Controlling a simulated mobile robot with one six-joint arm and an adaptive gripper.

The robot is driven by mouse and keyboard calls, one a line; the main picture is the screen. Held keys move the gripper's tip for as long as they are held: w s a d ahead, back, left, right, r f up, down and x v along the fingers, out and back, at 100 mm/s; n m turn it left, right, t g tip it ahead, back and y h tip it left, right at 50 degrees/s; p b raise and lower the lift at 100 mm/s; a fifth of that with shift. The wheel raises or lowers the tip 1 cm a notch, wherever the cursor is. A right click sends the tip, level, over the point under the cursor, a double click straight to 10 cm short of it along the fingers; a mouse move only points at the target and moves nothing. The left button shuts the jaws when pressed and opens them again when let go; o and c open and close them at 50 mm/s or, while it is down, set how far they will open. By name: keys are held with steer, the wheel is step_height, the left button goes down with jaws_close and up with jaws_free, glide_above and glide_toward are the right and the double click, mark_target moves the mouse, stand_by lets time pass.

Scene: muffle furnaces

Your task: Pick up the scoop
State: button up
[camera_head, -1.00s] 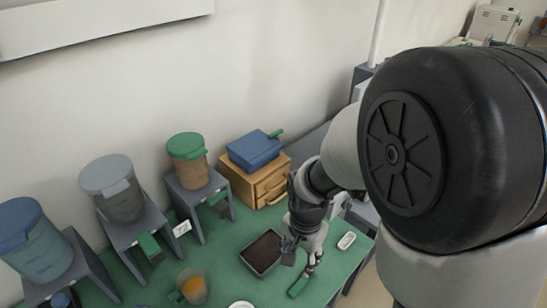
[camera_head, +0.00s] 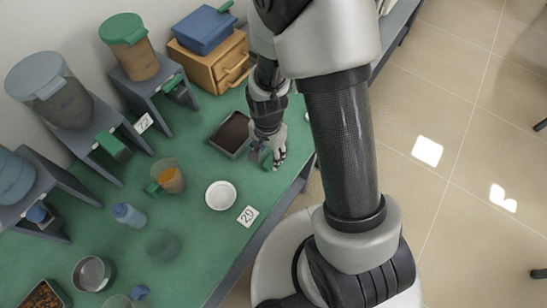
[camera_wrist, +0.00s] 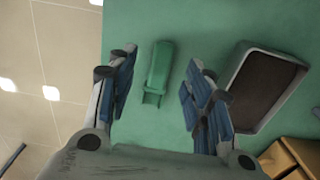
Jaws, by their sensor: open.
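The green scoop (camera_wrist: 160,68) lies on the green table top in the wrist view, between the two blue-padded fingers of my gripper (camera_wrist: 158,80). There is a gap on both sides of it, and the fingers are spread open and empty. I cannot tell the gripper's exact height above the table. In the head view my gripper (camera_head: 270,158) points down near the table's right edge, beside a dark-filled tray. The arm and fingers mostly hide the scoop there.
The tray (camera_wrist: 234,91) lies just right of the right finger in the wrist view. A wooden drawer box (camera_head: 205,66) with a blue case (camera_head: 205,32) stands behind. A white dish (camera_head: 221,196), a "20" card (camera_head: 248,216) and a beaker (camera_head: 169,176) stand left of the gripper.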

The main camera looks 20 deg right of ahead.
mark_target(269, 162)
steer(key=f, duration=0.1)
steer(key=f+b, duration=0.1)
steer(key=f, duration=0.1)
steer(key=f+b, duration=0.1)
steer(key=f, duration=0.1)
steer(key=shift+w+d, duration=0.1)
steer(key=shift+w, duration=0.2)
steer(key=shift+c, duration=0.3)
steer(key=c, duration=0.9)
step_height(269, 162, up, 20)
steer(key=p, duration=0.6)
steer(key=shift+p, duration=0.3)
